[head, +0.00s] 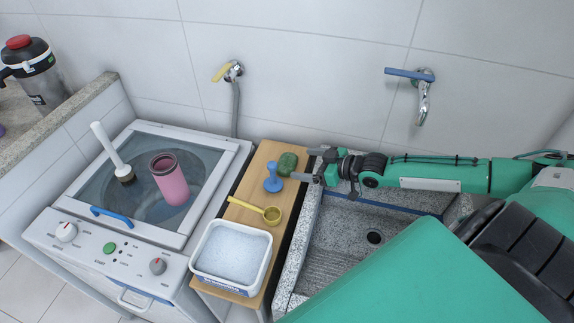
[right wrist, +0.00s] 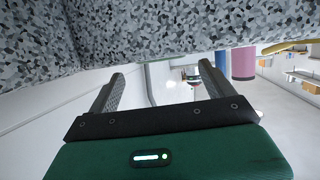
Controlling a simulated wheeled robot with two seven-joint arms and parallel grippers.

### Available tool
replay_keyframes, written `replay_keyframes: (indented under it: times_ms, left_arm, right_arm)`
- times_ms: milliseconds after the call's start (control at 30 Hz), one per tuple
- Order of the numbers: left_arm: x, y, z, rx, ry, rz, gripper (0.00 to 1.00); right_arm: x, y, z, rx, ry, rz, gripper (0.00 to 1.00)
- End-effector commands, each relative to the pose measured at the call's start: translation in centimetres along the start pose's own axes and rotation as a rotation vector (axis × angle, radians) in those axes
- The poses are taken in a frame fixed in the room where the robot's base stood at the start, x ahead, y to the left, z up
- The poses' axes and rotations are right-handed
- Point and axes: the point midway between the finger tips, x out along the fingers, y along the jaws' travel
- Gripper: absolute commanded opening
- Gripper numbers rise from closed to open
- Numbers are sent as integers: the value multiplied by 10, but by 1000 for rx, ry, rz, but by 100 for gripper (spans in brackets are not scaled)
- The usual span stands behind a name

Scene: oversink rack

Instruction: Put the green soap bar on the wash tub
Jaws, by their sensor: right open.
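The green soap bar (head: 287,164) lies on the wooden board (head: 262,222), near its far end. It sits next to a blue knobbed object (head: 273,180). My right gripper (head: 308,164) is open and empty, just right of the soap, with its fingers pointing left toward it. There is a small gap between the fingertips and the soap. The gripper also shows in the right wrist view (right wrist: 158,85), where I cannot make out the soap. The grey granite wash tub (head: 294,262), with a drain, lies below and right of the gripper. My left gripper is not in view.
A yellow scoop (head: 262,212) and a white basin of foam (head: 231,254) take up the nearer board. A blue-handled tap (head: 422,92) is on the wall.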

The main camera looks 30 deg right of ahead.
Motion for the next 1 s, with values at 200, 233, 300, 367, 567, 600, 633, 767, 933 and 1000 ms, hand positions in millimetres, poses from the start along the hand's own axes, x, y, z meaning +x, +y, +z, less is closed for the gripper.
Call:
replay_keyframes:
  times_ms: [200, 233, 300, 367, 567, 600, 633, 767, 933, 1000]
  left_arm:
    - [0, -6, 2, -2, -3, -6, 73]
    - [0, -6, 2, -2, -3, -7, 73]
    - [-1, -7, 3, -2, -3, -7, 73]
    - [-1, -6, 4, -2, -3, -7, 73]
    - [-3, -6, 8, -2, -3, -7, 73]
    - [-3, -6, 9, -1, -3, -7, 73]
    - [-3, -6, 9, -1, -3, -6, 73]
    - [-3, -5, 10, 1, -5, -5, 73]
    - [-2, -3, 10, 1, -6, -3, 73]
    - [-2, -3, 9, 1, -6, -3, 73]
  right_arm:
    - [6, 0, 0, -1, 1, 0, 85]
    - [7, 0, 0, 0, 1, 0, 85]
    - [11, 0, 0, 0, 1, 0, 85]
    - [16, 0, 0, 0, 3, 0, 85]
    - [36, -2, 0, 0, 3, -1, 85]
    - [40, -1, 1, 0, 2, 0, 85]
    - [43, -1, 2, 0, 2, 0, 85]
    - [52, -2, 2, -1, 1, -1, 85]
    - [57, -2, 2, -1, 1, -1, 85]
    - [57, -2, 3, -1, 0, -1, 85]
